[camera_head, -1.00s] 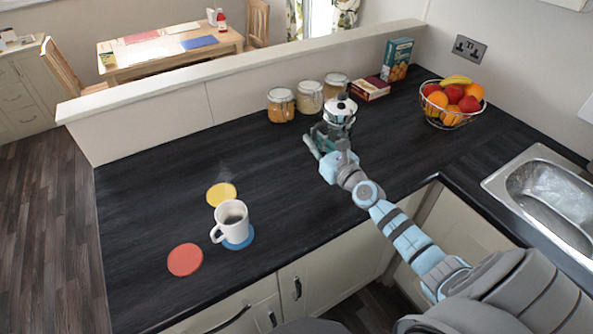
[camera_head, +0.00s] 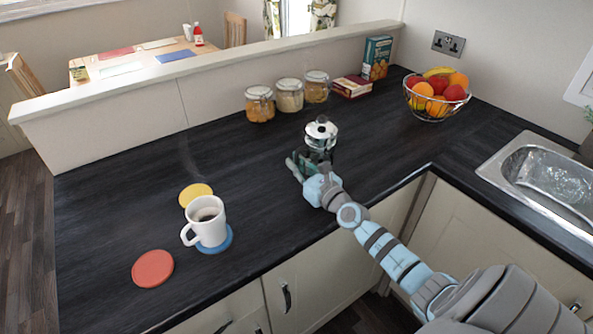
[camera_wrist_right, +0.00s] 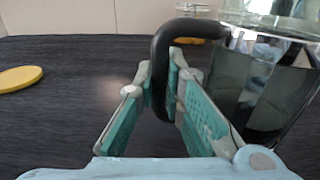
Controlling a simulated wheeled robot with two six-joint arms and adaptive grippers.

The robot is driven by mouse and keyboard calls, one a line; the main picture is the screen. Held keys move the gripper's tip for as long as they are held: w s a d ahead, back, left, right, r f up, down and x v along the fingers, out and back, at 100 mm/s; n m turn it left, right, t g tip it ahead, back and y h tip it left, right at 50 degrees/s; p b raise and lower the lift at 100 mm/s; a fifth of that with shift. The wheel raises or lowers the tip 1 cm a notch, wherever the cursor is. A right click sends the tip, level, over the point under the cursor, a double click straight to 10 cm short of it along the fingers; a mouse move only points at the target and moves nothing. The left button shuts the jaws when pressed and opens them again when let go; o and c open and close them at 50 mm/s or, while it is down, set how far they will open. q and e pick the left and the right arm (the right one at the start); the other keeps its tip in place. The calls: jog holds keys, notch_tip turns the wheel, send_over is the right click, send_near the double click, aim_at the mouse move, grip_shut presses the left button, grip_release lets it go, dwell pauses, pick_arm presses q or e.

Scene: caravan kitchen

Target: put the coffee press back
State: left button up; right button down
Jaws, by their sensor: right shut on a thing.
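The coffee press (camera_head: 320,135) is a glass pot with a silver lid, upright at the middle of the dark worktop, in front of the jars. In the right wrist view the coffee press (camera_wrist_right: 265,90) shows its dark contents and its black handle (camera_wrist_right: 160,75). My right gripper (camera_head: 304,168) is at the near side of the press. In the right wrist view the right gripper (camera_wrist_right: 162,85) has its green-padded fingers on both sides of the handle, shut on it. I cannot tell whether the base of the press touches the worktop. My left gripper is out of view.
Several things line the back: jars (camera_head: 289,95), a dark red box (camera_head: 352,87), a blue box (camera_head: 376,57) and a fruit basket (camera_head: 436,97). A mug (camera_head: 207,222) stands on a blue coaster (camera_head: 226,241). A yellow coaster (camera_head: 194,193) and red coaster (camera_head: 153,268) lie nearby. The sink (camera_head: 545,175) is right.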

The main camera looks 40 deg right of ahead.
jog(key=c, duration=1.7)
grip_release()
jog(key=shift+r, duration=0.2)
jog(key=shift+s, duration=0.4)
jog(key=s, duration=1.1)
jog(key=shift+s+a+p, duration=0.15)
jog(key=shift+s+p, duration=0.05)
jog(key=shift+p, duration=0.2)
jog(key=shift+f, duration=0.1)
